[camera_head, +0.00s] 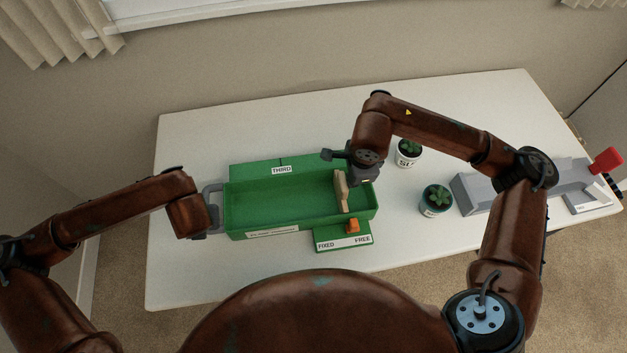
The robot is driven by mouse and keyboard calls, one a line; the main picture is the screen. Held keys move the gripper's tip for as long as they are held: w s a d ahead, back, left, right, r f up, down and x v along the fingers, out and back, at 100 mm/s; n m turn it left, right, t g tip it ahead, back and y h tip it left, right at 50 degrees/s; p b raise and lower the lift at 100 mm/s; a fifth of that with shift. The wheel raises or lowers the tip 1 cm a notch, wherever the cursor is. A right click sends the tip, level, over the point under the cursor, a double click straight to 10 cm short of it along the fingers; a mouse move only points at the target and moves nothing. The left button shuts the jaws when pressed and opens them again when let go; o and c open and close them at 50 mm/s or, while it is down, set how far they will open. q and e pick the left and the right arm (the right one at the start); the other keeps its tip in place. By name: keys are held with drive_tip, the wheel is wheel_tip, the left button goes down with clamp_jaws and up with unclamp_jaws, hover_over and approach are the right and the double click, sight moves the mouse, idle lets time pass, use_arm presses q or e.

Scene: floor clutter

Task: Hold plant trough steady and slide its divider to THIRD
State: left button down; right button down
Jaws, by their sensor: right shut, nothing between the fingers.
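A green plant trough (270,210) stands on the white table. Its tan divider (341,192) stands upright across the trough, near the right end. The THIRD label (282,170) is on the back ledge, left of the divider. An orange latch knob (352,226) sits at the front plate marked FIXED and FREE, nearer FREE. My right gripper (360,178) is shut and empty, close to the divider's top; contact cannot be made out. My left gripper (208,222) is at the grey handle (212,188) on the trough's left end; its fingers are largely hidden by my arm.
Two small potted succulents stand right of the trough, one behind (408,153) and one in front (435,203). A grey device with a red knob (606,161) is at the table's right end, partly behind my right arm. The table (200,135) is clear behind the trough.

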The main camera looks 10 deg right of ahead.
use_arm(q)
drive_tip(key=shift+s+d+f, duration=0.15)
drive_tip(key=shift+s+f, duration=0.1)
use_arm(e)
drive_tip(key=shift+a, duration=2.3)
drive_tip(key=a, duration=0.6)
drive_tip(key=shift+a, duration=0.4)
drive_tip(key=shift+w+a, duration=0.15)
use_arm(q)
drive_tip(key=shift+w, duration=0.1)
use_arm(e)
drive_tip(key=shift+a, duration=2.45)
drive_tip(key=shift+d, duration=0.15)
drive_tip(key=shift+d, duration=1.2)
